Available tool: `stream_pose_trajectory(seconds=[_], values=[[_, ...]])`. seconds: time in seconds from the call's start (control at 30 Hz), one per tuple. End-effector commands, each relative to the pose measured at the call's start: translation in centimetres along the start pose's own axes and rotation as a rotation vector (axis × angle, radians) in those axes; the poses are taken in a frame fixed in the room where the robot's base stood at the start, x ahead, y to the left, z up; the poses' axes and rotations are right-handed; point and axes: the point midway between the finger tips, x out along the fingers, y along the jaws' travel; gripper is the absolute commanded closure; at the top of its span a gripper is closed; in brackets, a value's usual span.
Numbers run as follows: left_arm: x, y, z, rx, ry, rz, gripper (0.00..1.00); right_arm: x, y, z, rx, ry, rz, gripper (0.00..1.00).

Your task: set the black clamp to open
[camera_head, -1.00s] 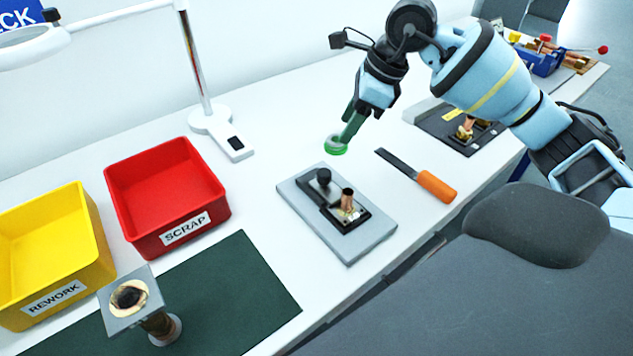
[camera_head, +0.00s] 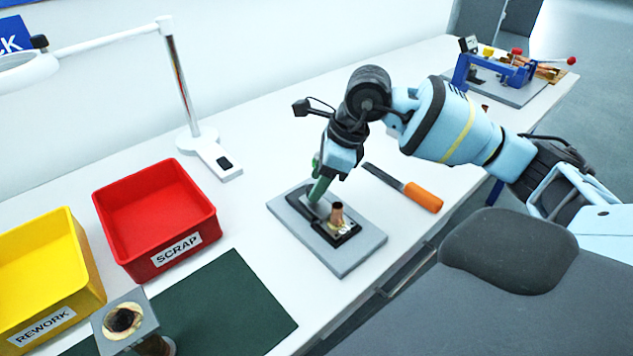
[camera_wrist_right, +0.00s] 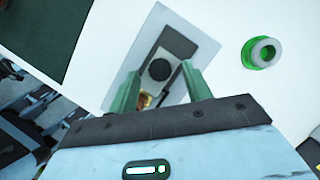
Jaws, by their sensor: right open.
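The black clamp (camera_head: 353,233) lies on a grey plate (camera_head: 345,267) on the white bench, with an upright copper piece (camera_head: 337,213) at its near end. Its round black knob (camera_wrist_right: 160,69) shows in the right wrist view, but my fingers hide it in the head view. My right gripper (camera_head: 314,194) points down over the knob end of the clamp. In the right wrist view its green fingers (camera_wrist_right: 158,72) are open, one on either side of the knob. I cannot tell whether they touch it. My left gripper is not in view.
An orange-handled file (camera_head: 422,197) lies right of the plate. A green-ringed round object (camera_wrist_right: 262,52) is beside it. Red (camera_head: 160,262) and yellow (camera_head: 85,265) bins, a lamp (camera_head: 208,150) and a green mat (camera_head: 240,310) are left. A blue fixture (camera_head: 495,72) stands at the far right.

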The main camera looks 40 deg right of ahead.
Motion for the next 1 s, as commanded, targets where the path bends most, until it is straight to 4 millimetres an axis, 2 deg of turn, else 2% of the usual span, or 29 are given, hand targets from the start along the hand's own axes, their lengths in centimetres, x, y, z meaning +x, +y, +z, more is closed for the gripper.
stream_pose_trajectory(seconds=[0.2,0.47,0.83,1.0], values=[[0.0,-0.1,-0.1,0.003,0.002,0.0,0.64,1.4,0.0,0.0,0.0,0.0,0.0,0.51],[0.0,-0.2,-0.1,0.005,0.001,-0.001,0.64,1.5,0.0,0.0,0.0,0.0,-0.001,0.51],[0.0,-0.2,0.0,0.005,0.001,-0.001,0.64,1.4,0.0,0.0,0.0,0.0,0.0,1.0],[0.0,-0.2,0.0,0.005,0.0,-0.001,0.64,1.4,0.0,0.0,0.0,0.0,0.0,1.0]])
